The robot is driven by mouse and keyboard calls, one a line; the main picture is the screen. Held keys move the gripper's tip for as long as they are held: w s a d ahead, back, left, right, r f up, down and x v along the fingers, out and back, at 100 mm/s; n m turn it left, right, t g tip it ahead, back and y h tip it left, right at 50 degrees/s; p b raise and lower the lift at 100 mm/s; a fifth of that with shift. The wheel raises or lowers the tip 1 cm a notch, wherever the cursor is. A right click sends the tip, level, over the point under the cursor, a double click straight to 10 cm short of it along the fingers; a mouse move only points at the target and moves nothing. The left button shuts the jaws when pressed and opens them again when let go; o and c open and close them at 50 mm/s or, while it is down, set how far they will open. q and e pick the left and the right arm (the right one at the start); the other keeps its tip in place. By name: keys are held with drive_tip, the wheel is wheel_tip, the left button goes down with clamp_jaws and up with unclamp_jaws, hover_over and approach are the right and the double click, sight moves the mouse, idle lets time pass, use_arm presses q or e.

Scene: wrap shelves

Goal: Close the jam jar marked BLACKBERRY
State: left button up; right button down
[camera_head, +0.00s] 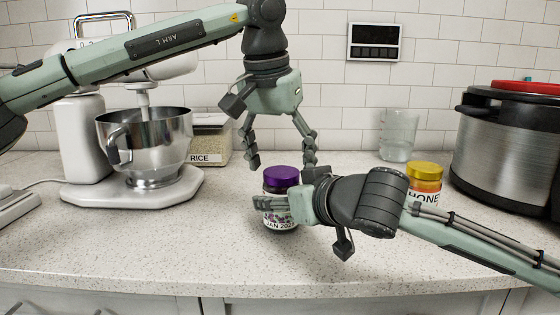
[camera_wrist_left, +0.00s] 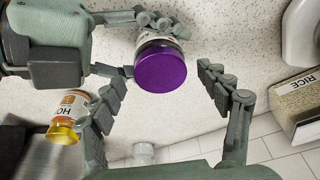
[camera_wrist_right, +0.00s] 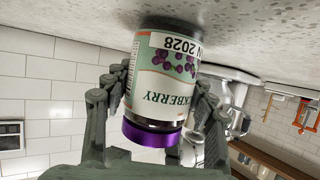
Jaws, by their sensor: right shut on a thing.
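The jam jar (camera_head: 280,219) stands upright on the counter, with a purple lid (camera_head: 282,175) on its top. The label, with BLACKBERRY partly readable, shows in the right wrist view (camera_wrist_right: 166,90), and the lid is at the picture's lower side (camera_wrist_right: 152,134). I cannot tell whether the lid is screwed tight. My right gripper (camera_head: 265,204) is shut around the jar's body from the right side. My left gripper (camera_head: 281,162) points down above the jar, fingers apart and empty. In the left wrist view the lid (camera_wrist_left: 160,69) lies between its open fingers, apart from them.
A honey jar (camera_head: 425,178) with a yellow lid stands behind my right arm. A glass (camera_head: 398,135) and a steel cooker (camera_head: 505,150) are at the right. A stand mixer with a steel bowl (camera_head: 150,140) and a RICE container (camera_head: 211,138) are at the left. The front counter is clear.

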use_arm(q)
drive_tip(key=shift+r, duration=2.25)
drive_tip(key=shift+c, duration=0.3)
